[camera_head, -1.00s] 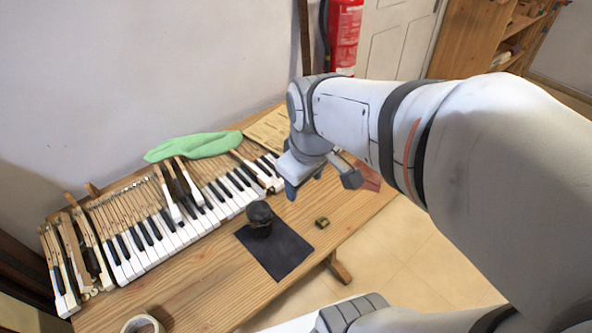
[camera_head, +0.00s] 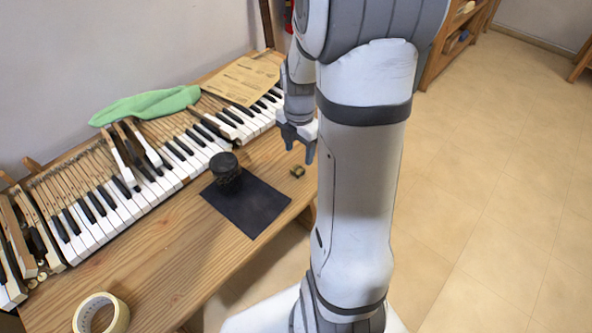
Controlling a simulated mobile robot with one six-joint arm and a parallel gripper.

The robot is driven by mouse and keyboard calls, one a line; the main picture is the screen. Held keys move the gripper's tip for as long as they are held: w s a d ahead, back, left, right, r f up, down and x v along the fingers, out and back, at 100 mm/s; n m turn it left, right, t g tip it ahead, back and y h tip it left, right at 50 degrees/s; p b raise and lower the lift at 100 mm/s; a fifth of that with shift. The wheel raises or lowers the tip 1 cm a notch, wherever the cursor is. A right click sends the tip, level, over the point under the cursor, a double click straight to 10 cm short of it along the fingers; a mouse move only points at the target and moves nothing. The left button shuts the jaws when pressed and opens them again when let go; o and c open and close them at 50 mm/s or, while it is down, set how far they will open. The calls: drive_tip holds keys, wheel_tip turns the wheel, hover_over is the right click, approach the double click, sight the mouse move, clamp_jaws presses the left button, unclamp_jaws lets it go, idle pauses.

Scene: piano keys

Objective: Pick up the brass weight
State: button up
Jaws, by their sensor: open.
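A small brass-coloured block (camera_head: 297,171), which looks like the brass weight, sits on the bare wooden bench top, right of the dark mat. My gripper (camera_head: 299,152) is open and empty, fingers pointing down, just behind and above the block in the picture. The gap between the fingers and the block cannot be told exactly. My arm hides the bench just right of the block.
A dark round pot (camera_head: 225,169) stands on the black mat (camera_head: 252,212). Piano keys (camera_head: 150,180) line the bench (camera_head: 180,255), with a green cloth (camera_head: 150,105) and paper sheet (camera_head: 240,80) behind. A tape roll (camera_head: 101,313) lies at front left.

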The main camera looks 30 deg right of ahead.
sight(299, 168)
wheel_tip(299, 168, down, 6)
idle(0.4)
drive_tip(key=shift+c, duration=0.4)
drive_tip(key=c, duration=1.1)
